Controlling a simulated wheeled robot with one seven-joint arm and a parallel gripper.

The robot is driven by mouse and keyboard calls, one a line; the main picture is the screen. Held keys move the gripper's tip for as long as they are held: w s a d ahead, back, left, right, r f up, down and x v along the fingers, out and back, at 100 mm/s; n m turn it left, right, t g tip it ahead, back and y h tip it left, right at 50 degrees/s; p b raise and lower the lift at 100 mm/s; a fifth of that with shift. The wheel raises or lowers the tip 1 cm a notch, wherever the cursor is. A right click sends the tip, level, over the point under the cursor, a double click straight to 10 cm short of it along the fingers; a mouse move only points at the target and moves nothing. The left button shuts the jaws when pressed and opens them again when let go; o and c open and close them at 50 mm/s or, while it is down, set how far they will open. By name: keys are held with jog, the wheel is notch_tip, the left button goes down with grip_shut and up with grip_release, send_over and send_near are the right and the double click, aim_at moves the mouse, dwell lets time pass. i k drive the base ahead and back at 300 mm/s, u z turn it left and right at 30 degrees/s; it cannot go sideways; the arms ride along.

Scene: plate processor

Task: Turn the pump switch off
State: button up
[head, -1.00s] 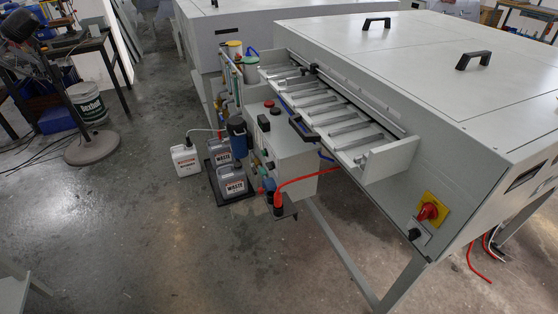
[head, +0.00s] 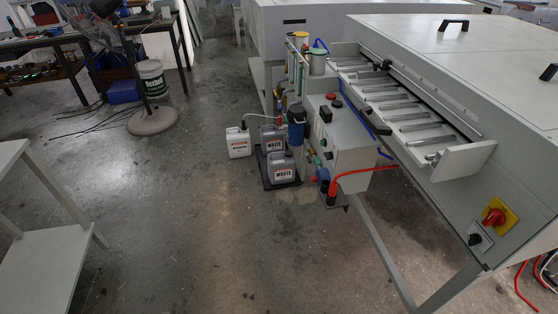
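The grey plate processor (head: 430,55) fills the right side of the head view. A small grey control box (head: 345,135) stands against its front end and carries a black switch (head: 325,114), a red button (head: 331,96) and small knobs on its front. A red rotary switch (head: 494,217) on a yellow plate is on the processor's side panel, with a black knob (head: 475,239) beside it. Labels are too small to read, so I cannot tell which control is the pump switch or how it is set. My gripper is not in view.
Several waste and chemical jugs (head: 283,167) stand on the floor by the control box. A red hose (head: 350,172) runs from it to the processor. A white shelf (head: 45,220) is at the left, and a round stand base (head: 152,120) further back. Floor between is clear.

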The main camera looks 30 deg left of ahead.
aim_at(329, 156)
jog(key=u, duration=1.3)
jog(key=i, duration=1)
